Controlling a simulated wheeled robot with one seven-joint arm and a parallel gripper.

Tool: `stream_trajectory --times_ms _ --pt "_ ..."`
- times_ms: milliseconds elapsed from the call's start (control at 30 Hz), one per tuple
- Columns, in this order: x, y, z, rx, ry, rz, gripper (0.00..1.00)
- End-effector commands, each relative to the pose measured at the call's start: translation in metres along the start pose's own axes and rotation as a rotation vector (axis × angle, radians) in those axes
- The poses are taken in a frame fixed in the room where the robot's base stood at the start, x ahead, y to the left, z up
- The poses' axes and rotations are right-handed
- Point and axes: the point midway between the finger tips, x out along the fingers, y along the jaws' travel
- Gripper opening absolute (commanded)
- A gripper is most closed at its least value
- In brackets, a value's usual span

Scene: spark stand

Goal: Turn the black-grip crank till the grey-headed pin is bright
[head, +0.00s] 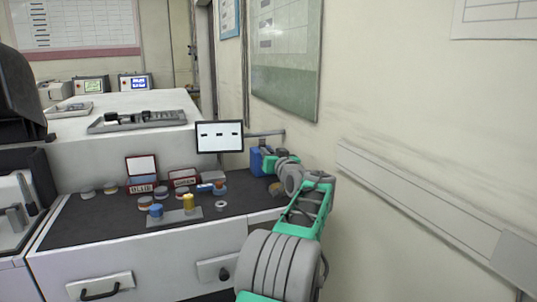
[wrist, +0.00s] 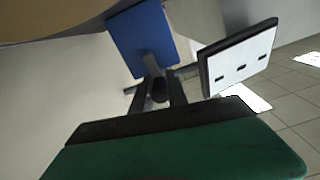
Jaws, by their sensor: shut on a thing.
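A blue box (head: 256,161) stands at the right end of the dark bench top, by the wall, and its blue face (wrist: 143,38) fills the upper middle of the wrist view. My gripper (wrist: 158,92) is in front of it, shut on a small dark knob (wrist: 158,88), which looks like the crank's black grip. In the head view my wrist covers the grip. I cannot make out a grey-headed pin or any bright pin in either view.
A grey plate (head: 174,217) with blue and yellow cylinders, labelled boxes (head: 141,174) and several small discs lie left. The wall is close on the right.

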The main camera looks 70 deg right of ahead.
Motion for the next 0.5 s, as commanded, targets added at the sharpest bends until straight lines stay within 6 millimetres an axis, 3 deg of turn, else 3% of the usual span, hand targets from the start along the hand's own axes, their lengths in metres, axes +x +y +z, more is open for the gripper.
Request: stream_trajectory --times_ms 500 --pt "-0.0001 0.0004 -0.0002 0.009 -0.001 0.000 0.00"
